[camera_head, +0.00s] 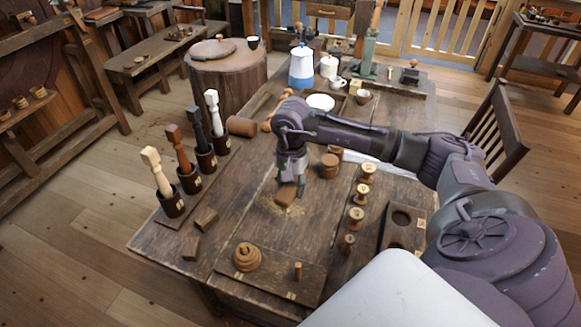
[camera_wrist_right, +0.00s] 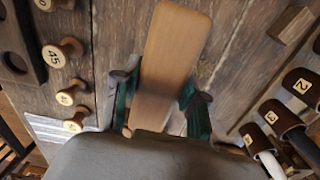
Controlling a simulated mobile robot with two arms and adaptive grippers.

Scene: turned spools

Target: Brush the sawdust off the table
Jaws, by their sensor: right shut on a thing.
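My right gripper (camera_head: 291,192) reaches down over the middle of the table (camera_head: 240,205) and is shut on a brown wooden brush (camera_head: 286,196). In the right wrist view the brush's smooth wooden back (camera_wrist_right: 172,60) lies between the green-padded fingers (camera_wrist_right: 160,100). Its bristles are hidden. Pale sawdust (camera_head: 270,206) is scattered on the boards around and in front of the brush. Whether the brush touches the boards is hard to tell. My left gripper is not in view.
Several numbered cups with turned handles (camera_head: 163,180) line the left edge. Spools (camera_head: 356,217) stand right of the gripper, beside a holed dark rack (camera_head: 401,226). A board with a stacked turned piece (camera_head: 246,257) is in front. A blue-white pot (camera_head: 302,68) stands behind.

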